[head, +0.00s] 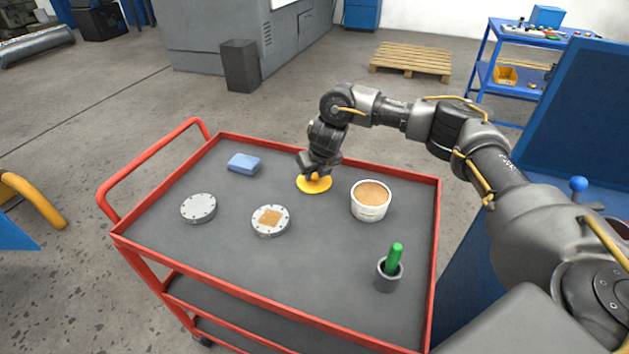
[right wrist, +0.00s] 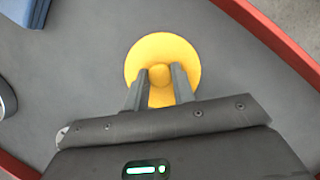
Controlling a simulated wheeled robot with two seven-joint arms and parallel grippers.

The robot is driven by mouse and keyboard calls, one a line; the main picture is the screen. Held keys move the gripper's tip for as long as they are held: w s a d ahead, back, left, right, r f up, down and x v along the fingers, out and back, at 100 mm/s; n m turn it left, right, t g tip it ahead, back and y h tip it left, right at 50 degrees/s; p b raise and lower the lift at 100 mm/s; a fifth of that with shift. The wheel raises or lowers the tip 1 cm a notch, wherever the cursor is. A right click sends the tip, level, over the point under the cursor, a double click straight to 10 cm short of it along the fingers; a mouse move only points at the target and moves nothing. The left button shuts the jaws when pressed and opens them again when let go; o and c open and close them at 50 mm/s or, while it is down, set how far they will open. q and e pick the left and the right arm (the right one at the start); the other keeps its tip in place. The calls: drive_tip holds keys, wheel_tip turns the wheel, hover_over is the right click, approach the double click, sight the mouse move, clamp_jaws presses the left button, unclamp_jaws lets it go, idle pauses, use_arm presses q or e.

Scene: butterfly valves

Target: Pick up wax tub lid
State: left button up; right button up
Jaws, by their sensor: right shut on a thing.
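The wax tub lid is a round yellow disc with a small knob (head: 314,185). It lies at the tray's back middle in the head view, and it also shows in the right wrist view (right wrist: 178,52). My right gripper (head: 314,174) is above the lid, with its fingers on either side of the knob, shut on it. It also shows in the right wrist view (right wrist: 160,76). I cannot tell whether the lid is raised off the tray. The white wax tub (head: 370,203) stands open to the right, with tan wax inside. My left gripper is not in view.
The front middle is clear.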

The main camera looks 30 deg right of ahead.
drive_tip(key=shift+f, duration=0.3)
clamp_jaws()
drive_tip(key=shift+r, duration=0.45)
drive_tip(key=s+a+r, duration=0.5)
drive_tip(key=a+r, duration=0.7)
drive_tip(key=a, duration=0.1)
drive_tip(key=s+d+f+m+g, duration=0.1)
drive_tip(key=s+m+g, duration=0.3)
drive_tip(key=m, duration=1.3)
drive_tip(key=s+d+f+m+g, duration=0.1)
drive_tip(key=s+m+g, duration=0.4)
drive_tip(key=s+m, duration=0.7)
drive_tip(key=d+m, duration=0.1)
drive_tip(key=m, duration=0.5)
drive_tip(key=shift+s, duration=0.35)
